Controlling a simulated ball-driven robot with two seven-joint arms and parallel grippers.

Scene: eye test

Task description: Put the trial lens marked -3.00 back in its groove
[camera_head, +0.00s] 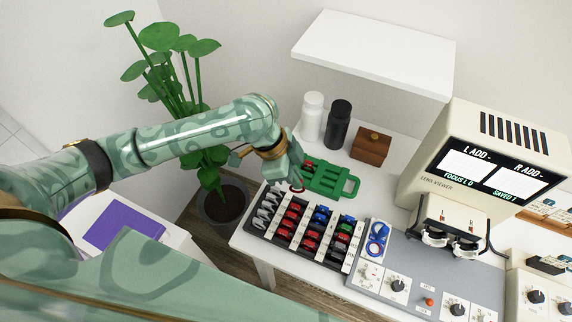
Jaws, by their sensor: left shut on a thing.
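My left gripper (295,176) reaches in from the left and is shut on a small red-rimmed trial lens (297,188). The lens is at the back edge of the black lens tray (262,232), over or near its rear left part. I cannot tell whether it touches the tray, and its marking is too small to read. The tray holds rows of red, blue, green and dark lenses in grooves with white label strips between them. Which groove is marked -3.00 cannot be read. My right gripper is not in view.
White (312,117) and black (338,124) bottles and a brown box (371,147) stand farther back. Blue rings (377,238) lie right of the tray, beside a lens viewer (470,165) and knob panel. A potted plant (222,205) stands left.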

